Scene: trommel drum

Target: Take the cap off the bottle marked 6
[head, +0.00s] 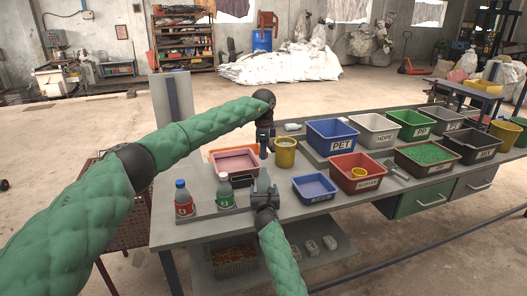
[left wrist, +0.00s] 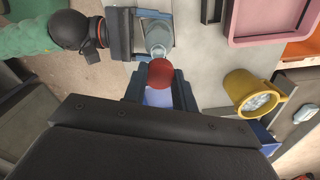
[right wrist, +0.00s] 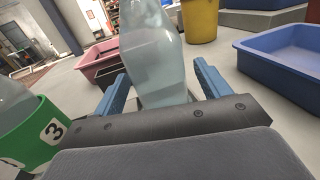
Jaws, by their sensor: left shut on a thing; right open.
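My left gripper (head: 264,152) points down above the table and is shut on a red cap (left wrist: 160,73). A clear bottle (left wrist: 159,38) is beside the cap in the left wrist view, its neck toward it; I cannot tell whether cap and neck touch. My right gripper (head: 264,186) is lower and nearer. It is open, with the bottle, which also shows in the right wrist view (right wrist: 152,62), between its fingers. The bottle's top is cut off there, and no number on it is visible.
A blue-capped bottle with a red label (head: 184,203) and a green-labelled bottle marked 3 (right wrist: 48,133) stand to the left. A yellow cup (head: 285,153), a pink tray (head: 236,162) and a blue bin (head: 314,188) are close by. Several sorting bins fill the table's right side.

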